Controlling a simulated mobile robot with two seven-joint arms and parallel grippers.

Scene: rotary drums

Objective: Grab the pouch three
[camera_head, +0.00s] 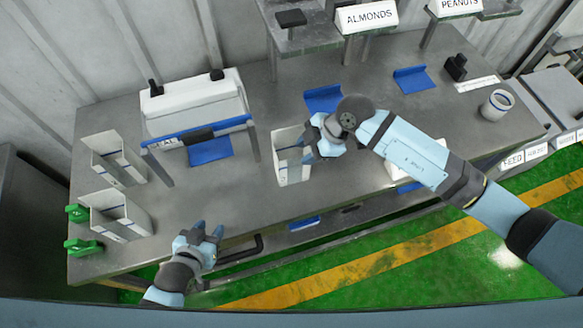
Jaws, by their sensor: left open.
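Several white open-topped pouches with blue markings stand on the metal table (250,215). One pouch (106,160) is at the left, and another (118,216) is in front of it. A third (288,168) is near the middle. No number is readable on any, so I cannot tell which is pouch three. My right gripper (308,143) is at the upper right side of the middle pouch and partly covers it. Whether its jaws are shut on the pouch wall is unclear. My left gripper (207,231) is open and empty near the table's front edge, apart from the pouches.
A white machine with a blue edge (195,105) stands behind. Green clips (82,246) are at the left edge. Blue trays (322,98) and (413,78), a white cup (497,104) and an ALMONDS sign (366,17) are farther right. The front middle of the table is clear.

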